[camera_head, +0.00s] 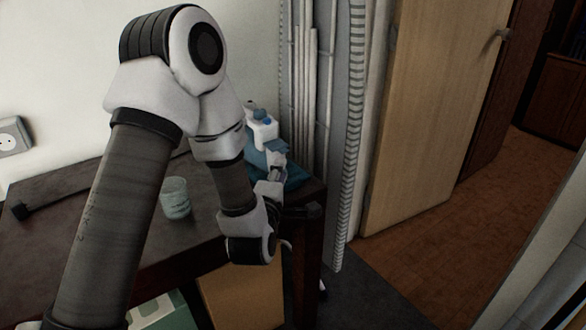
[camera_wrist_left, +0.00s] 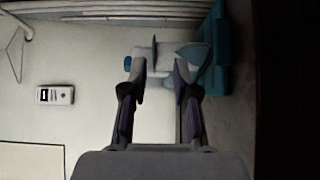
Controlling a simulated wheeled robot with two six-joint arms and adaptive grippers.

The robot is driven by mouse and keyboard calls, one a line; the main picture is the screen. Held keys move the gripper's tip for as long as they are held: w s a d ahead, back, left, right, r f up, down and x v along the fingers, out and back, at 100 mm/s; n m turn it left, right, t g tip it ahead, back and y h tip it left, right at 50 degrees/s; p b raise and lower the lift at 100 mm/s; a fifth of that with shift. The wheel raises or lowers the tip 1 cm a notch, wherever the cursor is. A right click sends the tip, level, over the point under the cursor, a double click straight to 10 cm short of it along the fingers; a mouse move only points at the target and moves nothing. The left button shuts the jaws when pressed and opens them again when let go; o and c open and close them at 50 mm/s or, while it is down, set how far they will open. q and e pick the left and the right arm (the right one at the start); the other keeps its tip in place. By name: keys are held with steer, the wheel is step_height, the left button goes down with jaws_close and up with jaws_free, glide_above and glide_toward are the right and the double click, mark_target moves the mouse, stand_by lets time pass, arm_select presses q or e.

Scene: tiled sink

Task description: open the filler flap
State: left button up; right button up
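A white appliance with blue parts, which looks like a steam iron (camera_head: 263,130), stands at the far right end of the dark table. In the left wrist view its white body (camera_wrist_left: 160,72) lies ahead of my fingers, with a blue knob at its left and a thin blue piece (camera_wrist_left: 154,48) on top. I cannot tell for sure whether that piece is the filler flap. My left gripper (camera_head: 276,168) is close to the iron and partly hides it. In the left wrist view the gripper (camera_wrist_left: 160,76) is open, its fingers apart with nothing clearly held. My right gripper is out of view.
A blue-teal folded thing (camera_head: 292,174) lies by the iron. A glass (camera_head: 175,198) stands on the table (camera_head: 60,235) behind my left arm. White poles and a rack (camera_head: 310,90) rise beyond the table's right end. A wooden door (camera_head: 440,100) stands to the right.

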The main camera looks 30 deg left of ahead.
mark_target(283, 153)
arm_select(q)
steer(key=x, duration=0.6)
steer(key=shift+s+a+r, duration=0.2)
steer(key=shift+a+r, duration=0.1)
steer(key=shift+r, duration=0.05)
steer(key=shift+w+a+r, duration=0.1)
steer(key=shift+w+a, duration=0.05)
steer(key=shift+w, duration=0.05)
jaws_close()
